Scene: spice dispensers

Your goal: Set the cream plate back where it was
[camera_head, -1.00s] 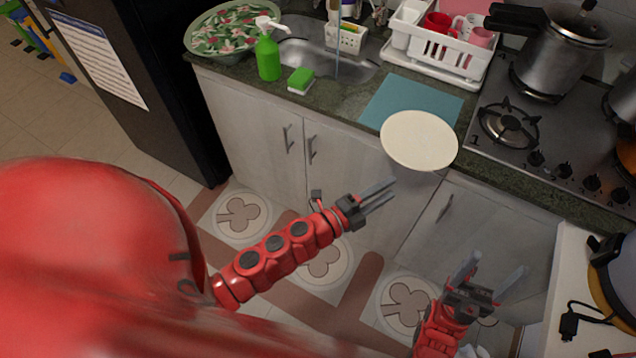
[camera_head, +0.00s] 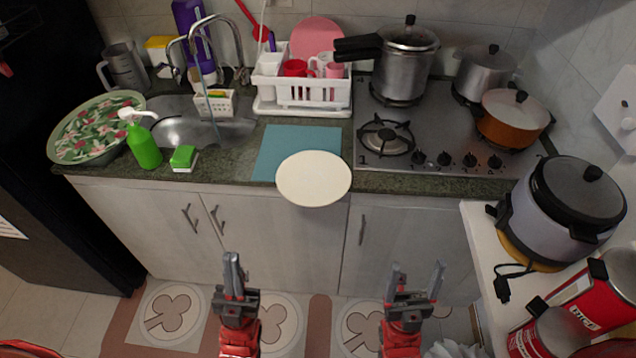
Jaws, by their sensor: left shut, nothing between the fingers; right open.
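The cream plate (camera_head: 313,179) is at the front edge of the counter. It overlaps the front right corner of the blue-green mat (camera_head: 285,147) and juts out past the counter edge. My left gripper (camera_head: 232,268) is shut and empty, low in front of the cabinet doors and apart from the plate. My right gripper (camera_head: 417,278) is open and empty, low and to the right of the plate.
A white dish rack (camera_head: 318,106) with cups and a pink plate stands behind the mat. A green soap bottle (camera_head: 143,146) and sponge (camera_head: 183,157) are by the sink. The gas stove (camera_head: 437,141) is right of the mat. A rice cooker (camera_head: 571,209) stands on the right-hand table.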

